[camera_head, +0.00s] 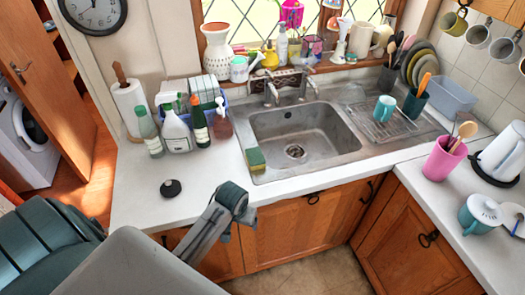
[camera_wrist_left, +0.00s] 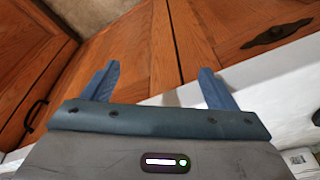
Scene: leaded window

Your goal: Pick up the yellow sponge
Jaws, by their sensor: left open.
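The yellow sponge (camera_head: 257,166), with a green upper part, sits at the front left rim of the metal sink (camera_head: 345,157). My left gripper (camera_head: 238,217) is at the counter's front edge, nearer to me than the sponge and a little left of it. In the left wrist view its two fingers (camera_wrist_left: 160,83) are spread apart with nothing between them, and they face the wooden cabinet doors (camera_wrist_left: 140,50). The sponge does not show in the left wrist view. My right gripper is in neither view.
A small black round object (camera_head: 171,188) lies on the white counter (camera_head: 205,175). A drainer with a teal mug (camera_head: 384,108) is right of the sink.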

